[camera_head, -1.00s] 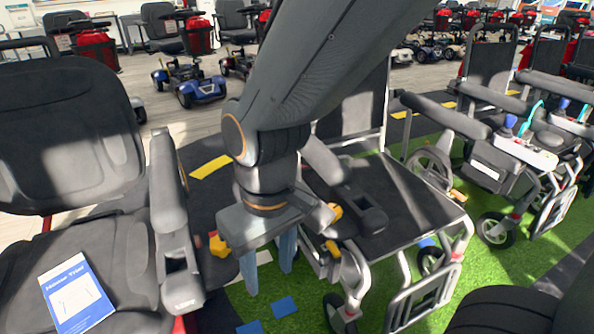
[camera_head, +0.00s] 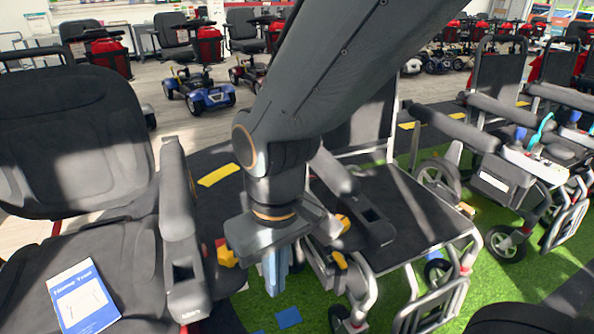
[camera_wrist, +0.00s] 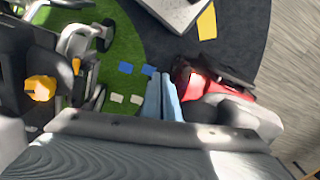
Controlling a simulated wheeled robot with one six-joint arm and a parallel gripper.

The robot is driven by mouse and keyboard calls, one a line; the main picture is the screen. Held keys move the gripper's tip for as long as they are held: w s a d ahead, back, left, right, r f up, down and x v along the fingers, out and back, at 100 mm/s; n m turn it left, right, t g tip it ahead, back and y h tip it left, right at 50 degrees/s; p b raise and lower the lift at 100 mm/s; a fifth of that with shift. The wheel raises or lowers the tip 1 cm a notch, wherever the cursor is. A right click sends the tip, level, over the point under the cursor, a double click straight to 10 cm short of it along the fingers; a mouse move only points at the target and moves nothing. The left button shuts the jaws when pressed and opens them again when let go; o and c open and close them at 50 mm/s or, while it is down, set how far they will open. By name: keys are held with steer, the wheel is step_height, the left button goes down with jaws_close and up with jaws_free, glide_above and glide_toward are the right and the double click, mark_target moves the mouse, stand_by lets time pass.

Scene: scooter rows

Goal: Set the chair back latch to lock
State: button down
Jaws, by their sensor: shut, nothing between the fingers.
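My gripper (camera_head: 274,275) points down with its light-blue fingers pressed together and empty. It hangs between the black padded seat (camera_head: 85,150) on the left and the silver-framed black chair (camera_head: 415,205) on the right. The closed fingers also show in the wrist view (camera_wrist: 164,100), above the floor. The framed chair has a yellow part (camera_head: 343,222) by its armrest and a yellow lever (camera_head: 339,260) below. Another yellow-orange part (camera_head: 226,254) shows left of my gripper. I cannot tell which of these is the back latch, or its setting. My fingers appear apart from all of them.
A blue-and-white booklet (camera_head: 83,297) lies on the left seat. Green turf (camera_head: 480,290) with blue patches (camera_head: 288,317) covers the floor below. More wheelchairs (camera_head: 520,160) stand at right, and scooters (camera_head: 198,85) behind. The left seat's armrest (camera_head: 178,210) is close to my gripper.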

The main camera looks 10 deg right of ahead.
steer(key=d+r+m+p, duration=0.2)
steer(key=d+r+p, duration=0.4)
steer(key=r+p, duration=0.7)
steer(key=d+r+m+t+p, duration=0.1)
steer(key=d+r+p, duration=0.5)
steer(key=r+p, duration=0.7)
steer(key=d+r+m+t+p, duration=0.1)
steer(key=d+r+m+p, duration=0.2)
steer(key=r+p, duration=1)
steer(key=s+d+p, duration=0.1)
steer(key=d+p, duration=0.1)
steer(key=shift+d+h, duration=0.3)
steer(key=shift+d, duration=0.1)
steer(key=shift+f, duration=0.1)
